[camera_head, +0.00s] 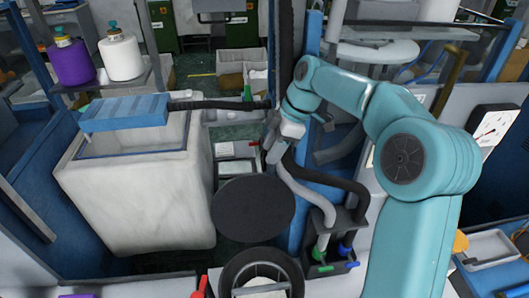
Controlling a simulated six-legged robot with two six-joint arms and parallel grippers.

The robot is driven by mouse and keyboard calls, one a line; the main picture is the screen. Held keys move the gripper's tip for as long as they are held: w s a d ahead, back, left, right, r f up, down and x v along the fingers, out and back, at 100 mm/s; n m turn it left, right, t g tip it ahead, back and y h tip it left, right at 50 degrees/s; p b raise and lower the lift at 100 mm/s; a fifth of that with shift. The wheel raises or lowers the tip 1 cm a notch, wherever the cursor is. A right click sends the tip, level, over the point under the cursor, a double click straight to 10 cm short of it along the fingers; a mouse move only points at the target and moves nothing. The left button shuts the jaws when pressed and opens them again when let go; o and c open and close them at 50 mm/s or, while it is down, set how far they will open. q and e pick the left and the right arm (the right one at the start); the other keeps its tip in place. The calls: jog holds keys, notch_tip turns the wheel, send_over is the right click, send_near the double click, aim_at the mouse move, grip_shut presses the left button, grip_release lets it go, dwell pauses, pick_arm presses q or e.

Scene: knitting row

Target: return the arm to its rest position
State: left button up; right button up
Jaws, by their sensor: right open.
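My right arm (420,165) is teal, rises from the lower right and bends over to the left near the top middle. My right gripper (272,150) hangs at the end of it near the centre, pointing down and left. It is small in the picture and open, and I see nothing held in it. It is in front of a blue post and above a dark round disc (252,208). My left arm and gripper are not in view.
A large pale bin (140,195) with a blue lid piece (124,112) stands at left. Hoses run to a dark box (335,240) beside my right arm. A gauge (490,131) is at right.

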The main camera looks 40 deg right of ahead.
jog(key=shift+s+d+r, duration=0.15)
jog(key=shift+s+r, duration=0.3)
jog(key=shift+r, duration=0.3)
